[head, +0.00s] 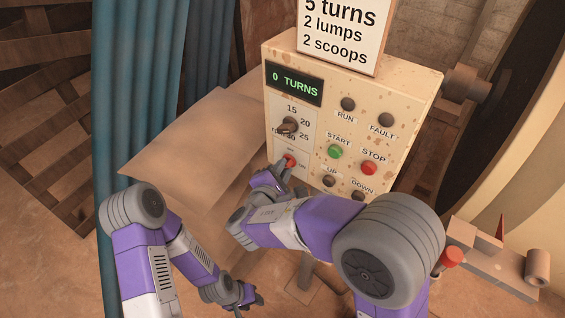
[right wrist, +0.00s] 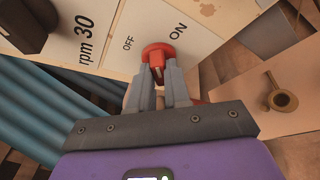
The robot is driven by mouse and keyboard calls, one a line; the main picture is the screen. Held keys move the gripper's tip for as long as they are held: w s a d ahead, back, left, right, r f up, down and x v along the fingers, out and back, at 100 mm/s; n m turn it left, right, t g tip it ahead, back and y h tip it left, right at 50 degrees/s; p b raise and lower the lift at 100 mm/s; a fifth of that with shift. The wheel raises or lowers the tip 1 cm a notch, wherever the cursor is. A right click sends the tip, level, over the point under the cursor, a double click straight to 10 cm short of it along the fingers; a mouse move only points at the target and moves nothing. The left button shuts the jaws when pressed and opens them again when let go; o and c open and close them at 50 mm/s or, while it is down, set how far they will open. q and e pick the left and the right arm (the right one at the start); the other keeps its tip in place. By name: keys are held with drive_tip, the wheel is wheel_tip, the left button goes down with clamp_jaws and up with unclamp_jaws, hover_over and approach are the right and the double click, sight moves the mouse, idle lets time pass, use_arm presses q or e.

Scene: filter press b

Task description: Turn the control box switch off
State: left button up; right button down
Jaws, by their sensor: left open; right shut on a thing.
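The control box (head: 352,105) is a cream, rust-flecked panel on a stand. Its red switch (head: 290,161) sits low on the left part of the panel, below the rpm dial. In the right wrist view the red switch (right wrist: 158,52) lies between the OFF label (right wrist: 128,44) and the ON label (right wrist: 178,31). My right gripper (head: 277,171) is at the switch, its fingers shut on the red handle. The fingers partly hide the handle, so I cannot tell which label it points to. My left gripper (head: 247,297) is open and empty, low in front of the box.
The display (head: 294,84) reads 0 TURNS. The rpm dial (head: 288,126) is just above the switch. The green START button (head: 335,151) and red STOP button (head: 369,168) are to its right. A sign (head: 341,35) stands on top. Blue curtains (head: 135,80) hang at left.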

drive_tip(key=shift+w+a+r+n+g+h+p, duration=0.15)
drive_tip(key=shift+n+g+h+p, duration=0.65)
drive_tip(key=shift+n+p, duration=1.45)
drive_tip(key=shift+w+a+r+n+g+h+p, duration=0.15)
drive_tip(key=shift+n+g+h+p, duration=0.8)
drive_tip(key=shift+p, duration=2.4)
drive_tip(key=shift+s+f, duration=0.1)
drive_tip(key=shift+f, duration=0.05)
drive_tip(key=c, duration=1.1)
unclamp_jaws()
drive_tip(key=shift+y, duration=0.25)
drive_tip(key=v, duration=0.7)
drive_tip(key=shift+s+a, duration=0.2)
drive_tip(key=shift+s, duration=0.05)
